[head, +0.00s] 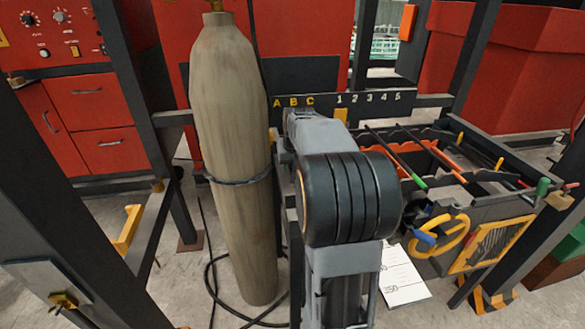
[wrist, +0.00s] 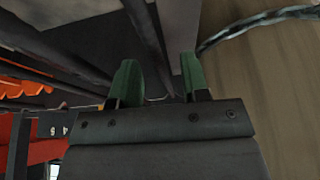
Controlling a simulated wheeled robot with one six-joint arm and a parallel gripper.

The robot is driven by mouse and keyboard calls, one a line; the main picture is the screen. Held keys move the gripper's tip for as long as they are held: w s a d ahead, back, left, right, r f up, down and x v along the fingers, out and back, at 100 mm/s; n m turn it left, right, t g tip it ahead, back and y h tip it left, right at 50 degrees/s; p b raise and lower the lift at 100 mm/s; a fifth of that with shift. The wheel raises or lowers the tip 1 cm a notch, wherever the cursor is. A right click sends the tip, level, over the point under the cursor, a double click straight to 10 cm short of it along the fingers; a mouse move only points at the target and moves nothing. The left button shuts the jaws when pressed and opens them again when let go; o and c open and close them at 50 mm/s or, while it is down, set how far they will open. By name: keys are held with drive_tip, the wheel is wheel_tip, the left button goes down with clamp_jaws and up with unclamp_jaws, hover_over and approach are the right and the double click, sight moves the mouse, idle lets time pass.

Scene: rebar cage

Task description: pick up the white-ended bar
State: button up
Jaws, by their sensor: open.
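No white bar end shows in either view, so I cannot pick out the white-ended bar. In the head view, a dark bar with a green end (head: 419,182) and another with a red end (head: 460,177) lie across the frame at right. My gripper (wrist: 158,80) is open in the wrist view, with two green fingertips apart. A dark bar (wrist: 147,40) runs down the picture toward the gap between them; its end colour is hidden, and I cannot tell its depth. In the head view my arm hides the gripper.
A tall tan gas cylinder (head: 230,150) stands left of my arm, close at the right in the wrist view (wrist: 265,75). A cable rings it. A label strip (head: 370,99) with letters and numbers lies behind. Dark posts and a yellow hand wheel (head: 440,236) crowd the sides.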

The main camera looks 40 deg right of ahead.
drive_tip(key=shift+c, duration=0.2)
clamp_jaws()
drive_tip(key=shift+r, duration=0.15)
